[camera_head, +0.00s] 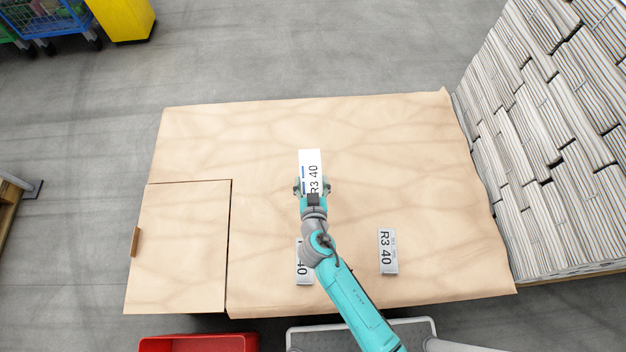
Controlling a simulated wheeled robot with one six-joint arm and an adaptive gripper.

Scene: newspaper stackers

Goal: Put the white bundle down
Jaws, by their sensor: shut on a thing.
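The white bundle (311,160) is a small white block with the label "R3 40" and a blue mark on its left side. It shows near the middle of the head view, over the brown paper-covered surface. My gripper (312,188) is shut on its near end, with a finger on each side. My gripper and wrist hide the near part of the bundle. Whether the bundle touches the surface or hangs above it, I cannot tell.
A grey bundle (387,251) marked "R3 40" lies to the right, and another (303,271) lies partly under my arm. The brown sheet (400,140) is clear around the gripper. Stacked newspapers (550,130) rise at the right. A red bin (198,343) stands at the front.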

